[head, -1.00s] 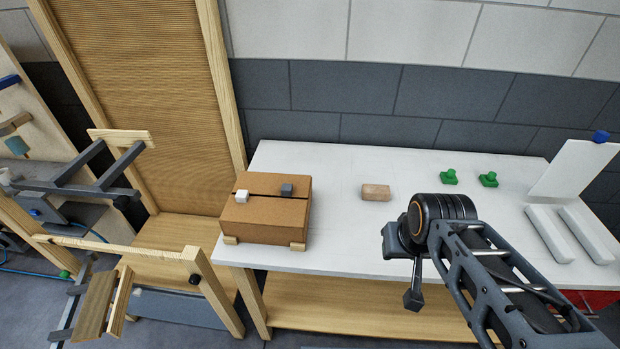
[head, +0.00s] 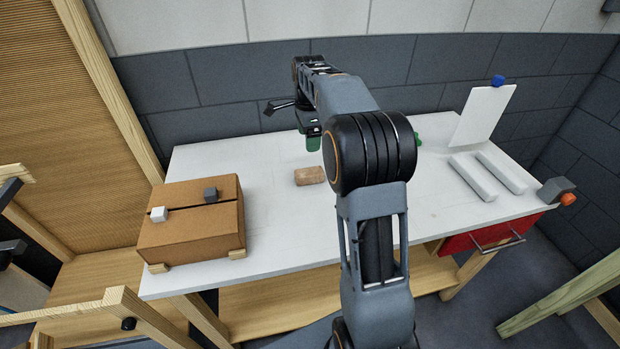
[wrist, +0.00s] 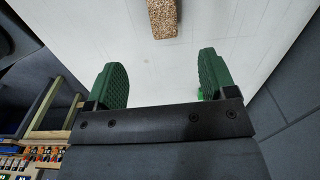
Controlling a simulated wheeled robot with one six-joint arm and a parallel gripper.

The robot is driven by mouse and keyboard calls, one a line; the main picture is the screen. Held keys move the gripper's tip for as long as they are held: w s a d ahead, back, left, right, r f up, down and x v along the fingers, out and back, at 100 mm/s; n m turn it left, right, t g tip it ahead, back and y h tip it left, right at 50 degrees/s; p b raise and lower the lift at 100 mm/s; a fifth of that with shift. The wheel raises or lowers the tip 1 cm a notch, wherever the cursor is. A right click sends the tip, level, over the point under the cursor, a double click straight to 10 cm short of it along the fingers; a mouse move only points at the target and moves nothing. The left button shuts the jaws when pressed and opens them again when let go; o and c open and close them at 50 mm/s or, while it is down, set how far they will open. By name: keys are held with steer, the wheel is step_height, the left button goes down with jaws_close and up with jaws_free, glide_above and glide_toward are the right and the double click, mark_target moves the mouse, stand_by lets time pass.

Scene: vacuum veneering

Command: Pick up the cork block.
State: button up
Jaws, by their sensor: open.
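The cork block (head: 310,176) is a small tan speckled block lying on the white table top (head: 270,230), near its middle. In the wrist view the cork block (wrist: 163,18) shows at the top edge, partly cut off, ahead of the fingers. My gripper (wrist: 160,80) has two green ribbed fingers, spread wide with nothing between them. In the head view only part of my gripper (head: 313,140) shows, over the back of the table beyond the block. The block and the fingers are apart.
Two white bars (head: 488,175) and an upright white panel (head: 482,115) are at the right. The table between box and block is clear.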

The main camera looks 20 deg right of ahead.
glide_above(309, 171)
step_height(309, 171, down, 8)
steer(key=shift+s+d, duration=0.1)
steer(key=shift+f, duration=2.95)
steer(key=c, duration=1)
steer(key=shift+r, duration=0.1)
